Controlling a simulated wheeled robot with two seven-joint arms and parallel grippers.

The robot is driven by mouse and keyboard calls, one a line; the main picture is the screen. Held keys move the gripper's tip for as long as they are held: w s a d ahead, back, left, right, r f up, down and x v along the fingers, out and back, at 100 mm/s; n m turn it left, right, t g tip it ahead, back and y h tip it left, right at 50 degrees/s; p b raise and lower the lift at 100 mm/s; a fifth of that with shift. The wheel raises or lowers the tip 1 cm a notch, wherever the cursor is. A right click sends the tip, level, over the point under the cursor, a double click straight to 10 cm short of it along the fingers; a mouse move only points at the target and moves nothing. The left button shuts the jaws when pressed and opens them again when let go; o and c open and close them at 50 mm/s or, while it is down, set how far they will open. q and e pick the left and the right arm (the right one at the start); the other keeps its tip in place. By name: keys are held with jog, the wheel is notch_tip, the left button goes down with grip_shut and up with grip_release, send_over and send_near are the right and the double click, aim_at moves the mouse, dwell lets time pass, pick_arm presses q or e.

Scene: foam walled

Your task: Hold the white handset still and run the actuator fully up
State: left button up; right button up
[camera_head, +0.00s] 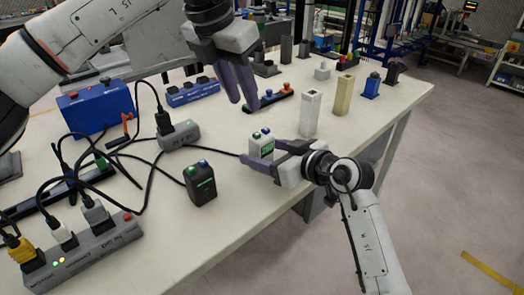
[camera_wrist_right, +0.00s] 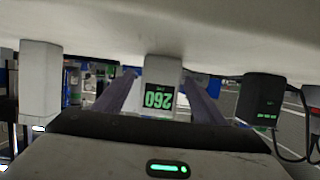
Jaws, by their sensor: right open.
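The white handset (camera_head: 262,144) stands upright on the table's near side, with a green and a blue button on top. In the right wrist view the handset (camera_wrist_right: 160,88) appears upside down, its green display reading 260. My right gripper (camera_head: 262,160) is open, with its fingers on either side of the handset; I cannot tell whether they touch it. My left gripper (camera_head: 246,103) hangs above the table behind the handset, fingers down, slightly apart and empty. A white square column (camera_head: 310,113) and a beige one (camera_head: 343,95) stand to the right; which is the actuator is unclear.
A black handset (camera_head: 200,184) stands at the left of the white one. Grey power boxes (camera_head: 80,255) and loose black cables fill the left of the table. The near table edge is close to my right gripper.

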jog(key=shift+w+a+f, duration=0.2)
jog(key=shift+w+a, duration=0.15)
jog(key=shift+w, duration=0.1)
pick_arm(q)
jog(key=shift+c, duration=0.4)
pick_arm(e)
jog(key=c, duration=1.2)
pick_arm(q)
grip_shut()
